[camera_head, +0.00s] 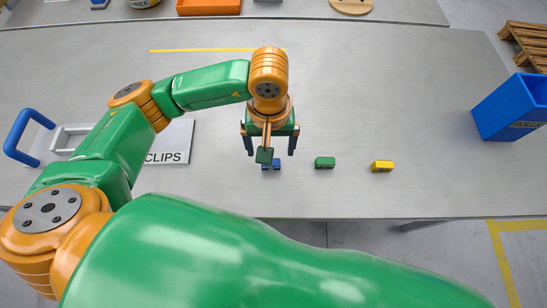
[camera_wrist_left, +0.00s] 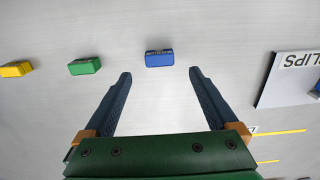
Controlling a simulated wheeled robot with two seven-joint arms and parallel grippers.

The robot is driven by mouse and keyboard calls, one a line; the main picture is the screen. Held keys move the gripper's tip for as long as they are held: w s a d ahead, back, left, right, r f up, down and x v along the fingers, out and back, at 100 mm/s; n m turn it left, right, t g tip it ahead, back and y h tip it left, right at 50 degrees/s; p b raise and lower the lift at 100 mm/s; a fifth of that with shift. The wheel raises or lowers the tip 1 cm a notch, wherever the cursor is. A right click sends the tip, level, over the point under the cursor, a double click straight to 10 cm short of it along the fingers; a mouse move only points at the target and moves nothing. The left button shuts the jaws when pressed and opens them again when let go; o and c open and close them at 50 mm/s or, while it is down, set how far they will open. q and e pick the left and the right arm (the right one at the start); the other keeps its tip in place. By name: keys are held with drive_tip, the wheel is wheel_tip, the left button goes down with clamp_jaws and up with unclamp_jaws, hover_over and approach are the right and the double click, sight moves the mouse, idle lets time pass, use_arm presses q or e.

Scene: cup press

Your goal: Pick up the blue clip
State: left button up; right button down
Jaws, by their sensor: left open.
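The blue clip (camera_head: 277,167) lies on the grey table near its front edge, partly hidden by my left gripper in the head view. It is fully visible in the left wrist view (camera_wrist_left: 159,59), just beyond the fingertips and centred across the gap between them. My left gripper (camera_head: 270,151) is open and empty above the table; its two spread fingers also show in the left wrist view (camera_wrist_left: 160,73). Nothing touches the clip in the wrist view. My right gripper is not in view.
A green clip (camera_head: 324,162) and a yellow clip (camera_head: 382,166) lie in a row to the right. A white board marked CLIPS (camera_head: 177,140) is at the left, by a blue handle (camera_head: 14,136). A blue bin (camera_head: 505,107) stands at the right. The table's middle right is clear.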

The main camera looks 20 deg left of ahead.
use_arm(q)
drive_tip(key=f, duration=0.1)
drive_tip(key=f+p, duration=0.1)
drive_tip(key=shift+s+f+p, duration=0.3)
drive_tip(key=shift+s+f, duration=0.05)
drive_tip(key=shift+s, duration=0.05)
drive_tip(key=f, duration=0.3)
drive_tip(key=shift+w, duration=0.2)
drive_tip(key=c, duration=1.4)
drive_tip(key=shift+r, duration=0.15)
